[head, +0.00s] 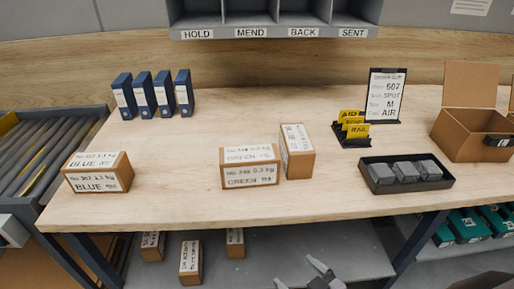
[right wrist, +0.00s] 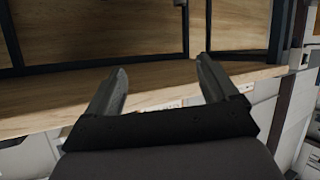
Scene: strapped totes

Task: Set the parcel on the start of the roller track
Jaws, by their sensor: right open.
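Several brown parcels with white labels are in the head view. One parcel marked BLUE (head: 98,173) sits at the table's left front. A parcel marked GREEN (head: 249,166) lies mid-table, with an upright parcel (head: 298,152) close at its right. The roller track (head: 40,150) is at the far left, beside the table. My right gripper (head: 298,274) is low at the front of the head view, below the table's front edge and apart from all parcels. In the right wrist view its fingers (right wrist: 163,85) are spread and empty. My left gripper is not in view.
The wooden table (head: 220,205) holds blue binders (head: 152,94), yellow cards (head: 353,128), a slip stand (head: 386,95), a black tray of grey blocks (head: 437,183) and an open carton (head: 470,137). More parcels (head: 191,262) are on the shelf below. Labelled cubbies (head: 275,32) hang above.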

